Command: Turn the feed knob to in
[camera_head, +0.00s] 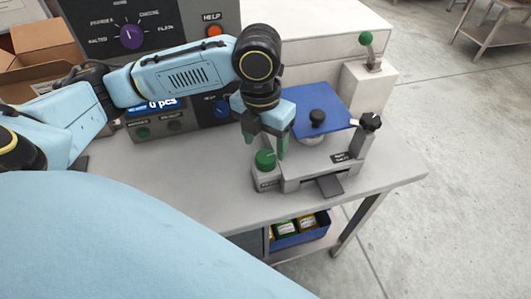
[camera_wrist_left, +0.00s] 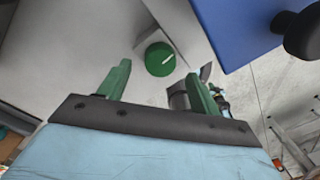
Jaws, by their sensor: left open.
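A round green knob (camera_head: 265,158) sits on top of a small grey block at the front left of the weighing fixture. The block's label is too small to read, so I cannot confirm that this is the feed knob. My left gripper (camera_head: 266,147) points down just above the knob, open and empty. In the wrist view its green fingers (camera_wrist_left: 160,84) stand apart, with the knob beyond the gap between them. My right gripper is not in view.
A blue plate (camera_head: 322,107) with a black knob (camera_head: 317,117) is close right of the gripper. Another black knob (camera_head: 371,121) is at the fixture's right. A panel with a purple dial (camera_head: 131,37) stands behind. The table's front left (camera_head: 190,185) is clear.

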